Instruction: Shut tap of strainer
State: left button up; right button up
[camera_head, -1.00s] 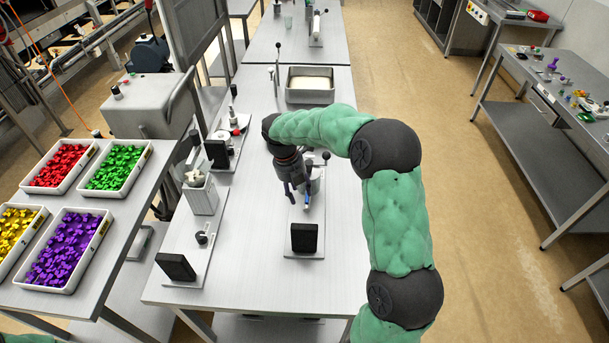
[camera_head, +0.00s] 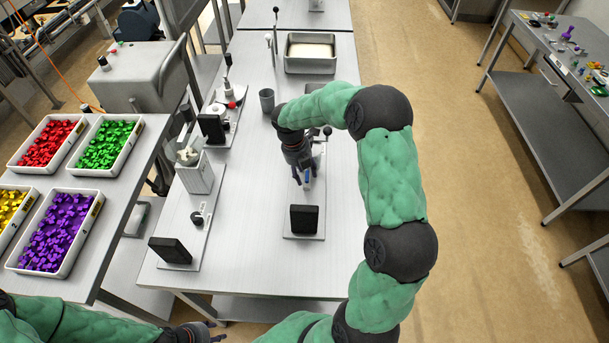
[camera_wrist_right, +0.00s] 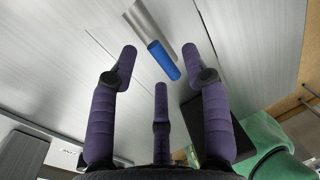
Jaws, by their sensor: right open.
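The strainer's tap seems to be the blue-tipped metal cylinder (camera_wrist_right: 163,60) in the right wrist view, lying ahead of my fingers. In the head view, a small blue part (camera_head: 308,174) shows at my right gripper (camera_head: 303,176), above a stand on the table. My right gripper (camera_wrist_right: 160,75) has its fingers spread, with the blue tip beyond and between them; I see no clear contact. The strainer body is mostly hidden by my arm and gripper. My left gripper (camera_head: 212,331) is at the bottom edge, away from the stand; its finger gap is unclear.
A black panel (camera_head: 303,218) stands at the stand's front. A dark cup (camera_head: 267,100) is behind my right gripper, and a metal tray (camera_head: 310,66) is farther back. Other devices (camera_head: 195,175) line the left. The table's right front is clear.

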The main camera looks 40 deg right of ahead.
jog(key=shift+f, duration=0.65)
jog(key=shift+s, duration=0.1)
jog(key=shift+d, duration=0.1)
grip_shut()
